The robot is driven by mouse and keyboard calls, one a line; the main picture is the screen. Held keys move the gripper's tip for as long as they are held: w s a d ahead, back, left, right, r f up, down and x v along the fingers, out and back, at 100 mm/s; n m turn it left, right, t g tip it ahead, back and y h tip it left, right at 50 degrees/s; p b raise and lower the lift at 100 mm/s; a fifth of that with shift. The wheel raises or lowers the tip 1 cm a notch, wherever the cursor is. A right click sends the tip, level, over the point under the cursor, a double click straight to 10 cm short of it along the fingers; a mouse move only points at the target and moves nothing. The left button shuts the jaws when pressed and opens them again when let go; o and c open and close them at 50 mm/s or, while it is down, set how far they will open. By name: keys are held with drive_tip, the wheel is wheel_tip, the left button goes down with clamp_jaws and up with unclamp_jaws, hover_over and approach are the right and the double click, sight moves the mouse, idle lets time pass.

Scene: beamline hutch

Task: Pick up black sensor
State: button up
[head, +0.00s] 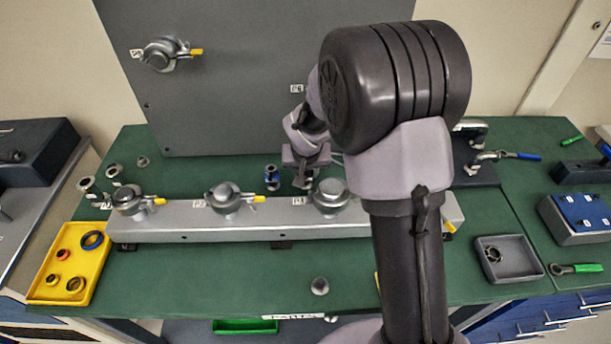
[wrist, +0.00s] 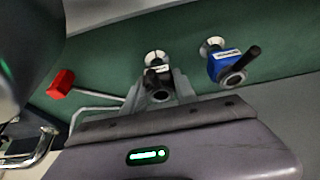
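My gripper (head: 304,178) points down behind the grey rail, close to the right of a blue sensor (head: 271,175). In the wrist view, a small dark sensor with a white label (wrist: 154,62), seemingly the black sensor, stands between the fingers of my gripper (wrist: 160,88). Its lower part is hidden by the fingers, and I cannot tell whether they press on it. In the head view my gripper mostly hides it. The blue sensor (wrist: 226,65), with a white label and a black stem, stands apart to the right in the wrist view.
A grey rail (head: 270,214) with several round clamped flanges runs in front of my gripper. A grey panel (head: 230,80) rises behind. A red-ended lever (wrist: 61,83) lies close by in the wrist view. A yellow tray (head: 43,283) and a grey tray (head: 517,270) flank the rail.

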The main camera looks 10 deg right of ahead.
clamp_jaws()
drive_tip(key=shift+r, duration=0.1)
wheel_tip(320, 180, up, 10)
drive_tip(key=p, duration=0.3)
drive_tip(key=shift+p, duration=0.3)
